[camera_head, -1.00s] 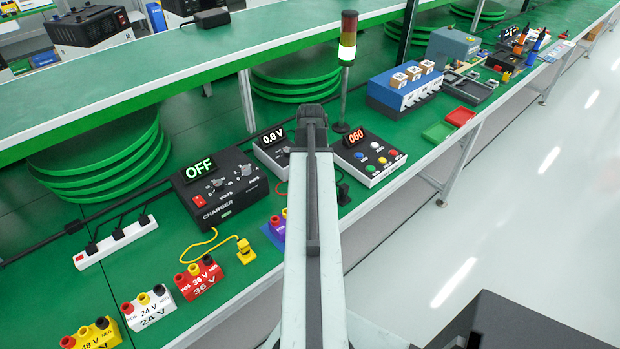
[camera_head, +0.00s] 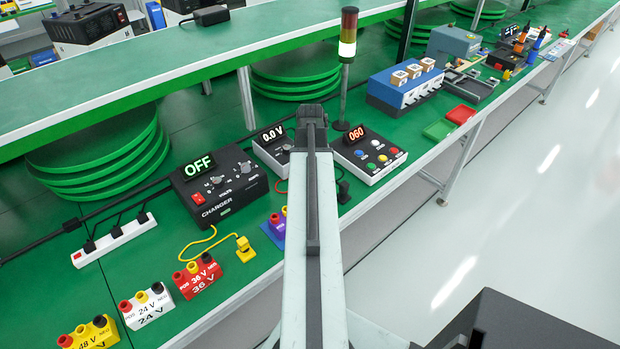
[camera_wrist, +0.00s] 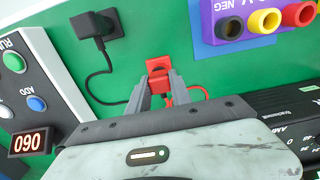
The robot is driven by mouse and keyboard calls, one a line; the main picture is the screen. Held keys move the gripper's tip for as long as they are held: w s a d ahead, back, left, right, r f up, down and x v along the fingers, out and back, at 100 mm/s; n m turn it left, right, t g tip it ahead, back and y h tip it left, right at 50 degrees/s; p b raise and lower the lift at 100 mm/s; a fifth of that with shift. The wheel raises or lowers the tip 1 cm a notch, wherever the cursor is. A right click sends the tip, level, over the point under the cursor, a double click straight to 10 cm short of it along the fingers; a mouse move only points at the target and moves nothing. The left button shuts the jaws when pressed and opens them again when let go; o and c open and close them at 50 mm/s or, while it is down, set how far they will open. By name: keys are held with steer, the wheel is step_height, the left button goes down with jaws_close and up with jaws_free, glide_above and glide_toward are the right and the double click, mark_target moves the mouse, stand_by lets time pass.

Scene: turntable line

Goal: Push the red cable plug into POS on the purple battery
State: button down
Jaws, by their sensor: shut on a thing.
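The red cable plug (camera_wrist: 158,68) is between my gripper's fingertips (camera_wrist: 158,84) in the wrist view, with its red cable (camera_wrist: 190,92) trailing to the right. My gripper is shut on it, above the green bench. The purple battery (camera_wrist: 200,20) is at the upper right of the wrist view, apart from the plug. It shows a black socket (camera_wrist: 230,27) by NEG, a yellow socket (camera_wrist: 265,20) and a red socket (camera_wrist: 300,13) cut by the picture edge. In the head view the purple battery (camera_head: 277,229) is partly hidden by my arm, and my gripper is hidden.
A black plug (camera_wrist: 97,27) with a black cable lies left of the red plug. The charger (camera_head: 225,187) and white, red and yellow batteries stand left of my arm.

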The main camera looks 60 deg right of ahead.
steer(key=shift+f, duration=0.1)
stand_by(0.7)
steer(key=c, duration=1.1)
jaws_free()
steer(key=shift+r+p, duration=3.8)
steer(key=shift+r, duration=0.05)
steer(key=shift+f, duration=0.1)
